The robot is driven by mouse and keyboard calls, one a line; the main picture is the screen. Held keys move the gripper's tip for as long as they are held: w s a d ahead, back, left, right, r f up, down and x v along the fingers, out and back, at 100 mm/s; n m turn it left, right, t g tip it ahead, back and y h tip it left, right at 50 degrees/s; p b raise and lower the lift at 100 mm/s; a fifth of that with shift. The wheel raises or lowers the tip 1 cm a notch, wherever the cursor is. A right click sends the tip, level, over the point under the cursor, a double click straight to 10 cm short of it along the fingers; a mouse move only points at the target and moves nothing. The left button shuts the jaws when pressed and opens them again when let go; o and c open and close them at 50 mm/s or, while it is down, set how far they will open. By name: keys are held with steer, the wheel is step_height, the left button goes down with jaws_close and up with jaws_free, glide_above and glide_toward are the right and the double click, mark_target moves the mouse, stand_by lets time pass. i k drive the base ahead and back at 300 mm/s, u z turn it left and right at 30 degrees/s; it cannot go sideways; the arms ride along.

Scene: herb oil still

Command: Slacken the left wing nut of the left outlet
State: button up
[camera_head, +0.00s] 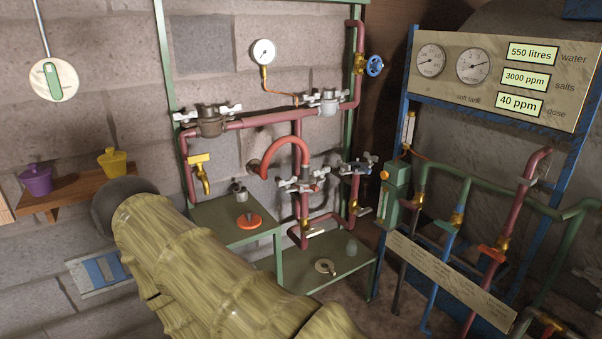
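Several fittings with pale wing nuts sit on the red pipework at the wall; no label shows which is the left outlet. The upper left fitting (210,126) is dark brown, with a left wing nut (185,117) and a right wing nut (236,109). The upper right fitting (328,107) is grey with similar wing nuts. Lower down, more wing nuts (290,184) sit at the foot of an orange-red hose (287,145), and others (369,158) to its right. How tight any nut is cannot be seen. My gripper is not in view.
A large yellow-green ribbed arm-like form fills the lower middle. A green stand (224,217) carries an orange disc (249,222). A shelf (70,195) holds purple and yellow pots. A gauge panel (500,75) and pipes with valves occupy the right.

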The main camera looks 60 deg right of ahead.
mark_target(280, 182)
steer(key=z, duration=0.65)
steer(key=i, duration=0.65)
steer(key=z, duration=0.75)
